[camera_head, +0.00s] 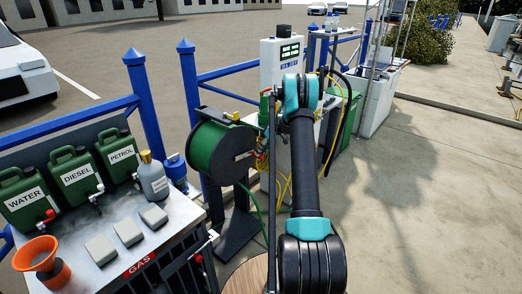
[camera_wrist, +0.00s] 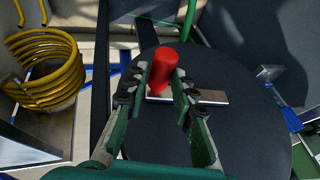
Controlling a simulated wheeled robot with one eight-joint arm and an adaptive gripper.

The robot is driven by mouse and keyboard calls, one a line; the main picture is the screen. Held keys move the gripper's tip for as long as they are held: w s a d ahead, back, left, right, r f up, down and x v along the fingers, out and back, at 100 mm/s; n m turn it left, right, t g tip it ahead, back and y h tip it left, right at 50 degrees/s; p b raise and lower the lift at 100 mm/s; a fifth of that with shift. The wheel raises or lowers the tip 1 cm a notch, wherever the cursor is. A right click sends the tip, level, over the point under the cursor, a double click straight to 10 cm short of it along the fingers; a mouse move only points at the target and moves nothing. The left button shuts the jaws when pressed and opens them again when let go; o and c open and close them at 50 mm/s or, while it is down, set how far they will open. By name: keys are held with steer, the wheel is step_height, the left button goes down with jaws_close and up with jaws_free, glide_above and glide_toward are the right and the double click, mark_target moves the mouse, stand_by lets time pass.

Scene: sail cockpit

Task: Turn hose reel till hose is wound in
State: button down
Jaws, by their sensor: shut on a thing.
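The hose reel (camera_head: 211,146) stands on a dark post left of my arm in the head view, with green hose wound on its drum. A green hose (camera_head: 259,205) hangs down from it beside the post. In the wrist view the reel's dark round side plate (camera_wrist: 242,130) fills the middle. A red crank handle (camera_wrist: 163,70) stands on a metal crank arm (camera_wrist: 205,97) on that plate. My gripper (camera_wrist: 168,80) has its fingers on either side of the red handle and is shut on it.
A bench (camera_head: 112,262) with green fuel cans and an orange funnel (camera_head: 38,256) stands at the left. Blue railings (camera_head: 140,95) run behind the reel. A coiled yellow hose (camera_wrist: 45,72) lies beside the reel plate.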

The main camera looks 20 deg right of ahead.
steer(key=shift+w+d+f, duration=0.3)
steer(key=shift+d, duration=0.35)
steer(key=c, duration=1.6)
jaws_free()
steer(key=shift+o, duration=1.3)
steer(key=shift+d+f, duration=0.1)
steer(key=shift+o, duration=0.2)
steer(key=shift+s+a, duration=0.1)
steer(key=shift+a, duration=0.25)
steer(key=v, duration=1.2)
